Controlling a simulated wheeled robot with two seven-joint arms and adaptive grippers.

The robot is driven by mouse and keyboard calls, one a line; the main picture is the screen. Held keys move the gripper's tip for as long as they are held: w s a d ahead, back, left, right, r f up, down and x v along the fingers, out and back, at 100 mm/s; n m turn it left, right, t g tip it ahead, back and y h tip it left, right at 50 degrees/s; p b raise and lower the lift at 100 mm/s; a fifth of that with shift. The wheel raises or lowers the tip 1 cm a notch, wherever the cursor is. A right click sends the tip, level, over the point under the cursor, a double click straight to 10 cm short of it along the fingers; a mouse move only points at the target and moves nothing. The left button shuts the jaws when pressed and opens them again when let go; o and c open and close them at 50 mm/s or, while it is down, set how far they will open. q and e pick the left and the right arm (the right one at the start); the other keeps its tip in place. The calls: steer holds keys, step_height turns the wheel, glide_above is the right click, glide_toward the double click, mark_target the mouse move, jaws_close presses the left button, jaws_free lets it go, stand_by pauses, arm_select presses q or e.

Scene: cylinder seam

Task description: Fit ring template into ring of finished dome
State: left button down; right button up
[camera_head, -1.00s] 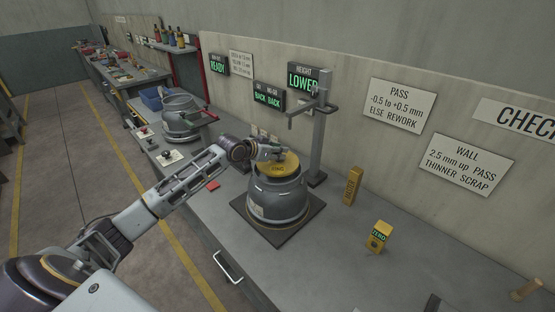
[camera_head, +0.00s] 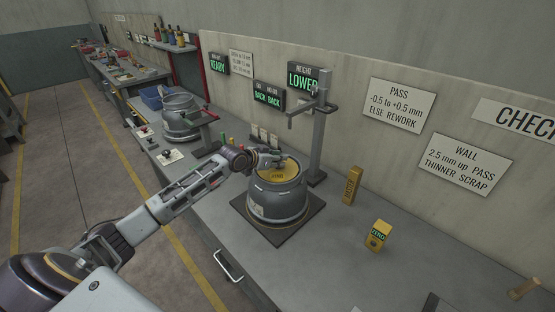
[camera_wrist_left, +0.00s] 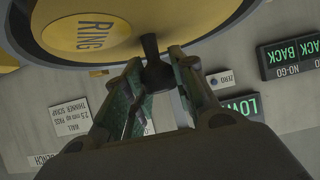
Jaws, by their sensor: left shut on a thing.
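The ring template (camera_head: 280,171) is a yellow disc labelled RING. In the head view it lies in the top ring of the grey finished dome (camera_head: 278,204), low within the rim. Whether it is fully seated I cannot tell. The dome stands on a dark square plate (camera_head: 303,228). My left gripper (camera_head: 273,161) is at the template's top and is shut on its dark handle (camera_wrist_left: 152,62), seen in the left wrist view. The template's yellow face (camera_wrist_left: 115,38) shows there too, with a dark curved rim around it. My right gripper is not in view.
A gauge stand (camera_head: 320,140) rises just behind the dome. A yellow upright block (camera_head: 351,188) and a yellow ZERO block (camera_head: 378,236) stand to the right. Another grey vessel (camera_head: 181,120) stands at back left. The bench's front right is mostly clear.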

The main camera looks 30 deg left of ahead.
arm_select(q)
steer(key=c, duration=1.3)
jaws_free()
steer(key=shift+f, duration=0.15)
steer(key=shift+o, duration=0.7)
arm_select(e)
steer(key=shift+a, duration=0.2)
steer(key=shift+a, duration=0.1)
arm_select(q)
steer(key=shift+r, duration=0.2)
steer(key=shift+b+v, duration=0.4)
steer(key=shift+v, duration=4.15)
steer(key=v, duration=0.2)
steer(key=shift+s+a+r+b, duration=0.1)
steer(key=shift+s+r+b, duration=0.1)
steer(key=shift+s+b, duration=0.2)
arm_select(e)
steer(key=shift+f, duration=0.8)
